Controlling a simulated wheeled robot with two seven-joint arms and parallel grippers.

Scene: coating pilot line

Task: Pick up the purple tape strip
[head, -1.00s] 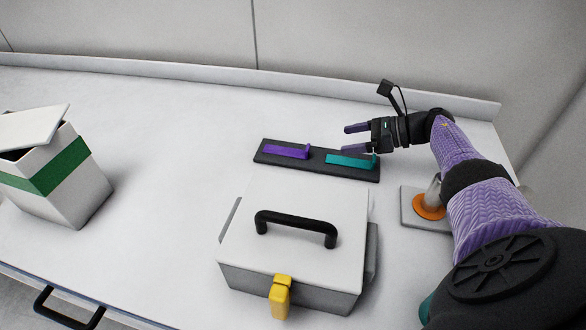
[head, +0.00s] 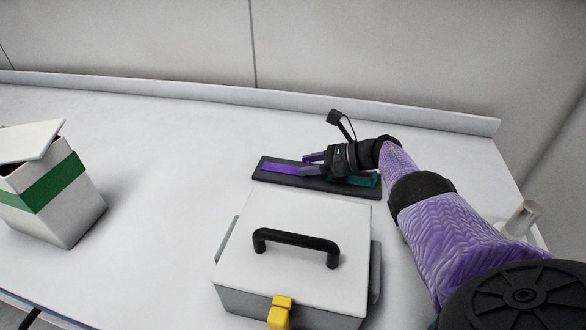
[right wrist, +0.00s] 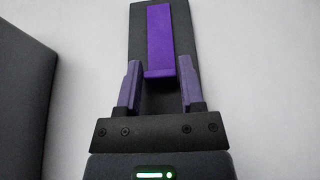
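The purple tape strip (head: 281,169) lies on the left part of a dark flat holder (head: 262,177) behind the white box. My right gripper (head: 306,164) is low over the holder at the strip's right end. In the right wrist view its two fingers (right wrist: 157,85) are open, one on each side of the strip's near raised end. The purple strip (right wrist: 160,38) runs away from the fingers, and a gap shows on both sides of it. The teal strip (head: 366,179) on the holder's right part is partly hidden under my right gripper. My left gripper is not in view.
A white lidded box (head: 294,215) with a black handle and yellow latch stands in front of the holder. A white bin (head: 62,215) with a green band and tilted lid stands at left. The table between the bin and holder is clear.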

